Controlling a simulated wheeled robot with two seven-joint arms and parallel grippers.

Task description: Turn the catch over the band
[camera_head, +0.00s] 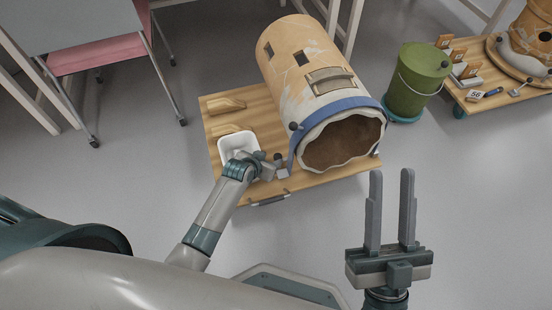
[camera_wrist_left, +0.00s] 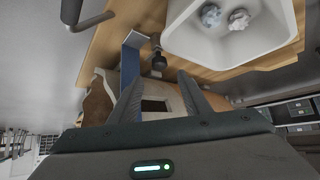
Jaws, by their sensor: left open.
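A large tan clay vessel (camera_head: 290,60) lies on its side on a wooden board, its jagged open mouth facing the front. A blue band (camera_head: 345,107) runs around it near the mouth; it also shows in the left wrist view (camera_wrist_left: 131,58). A dark knob (camera_head: 293,126) sits at the band's left side. A dark knobbed piece that may be the catch (camera_wrist_left: 158,60) shows beside the band in the left wrist view. My left gripper (camera_wrist_left: 159,82) is open, its fingers apart below that piece. My right gripper (camera_head: 391,172) is open and empty, in front of the board.
A white tray (camera_head: 224,150) stands on the wooden board (camera_head: 225,118) left of the vessel; it holds crumpled lumps (camera_wrist_left: 240,20). A green bucket (camera_head: 417,80) stands right of the vessel. A second board with tools is at far right. Grey floor in front is clear.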

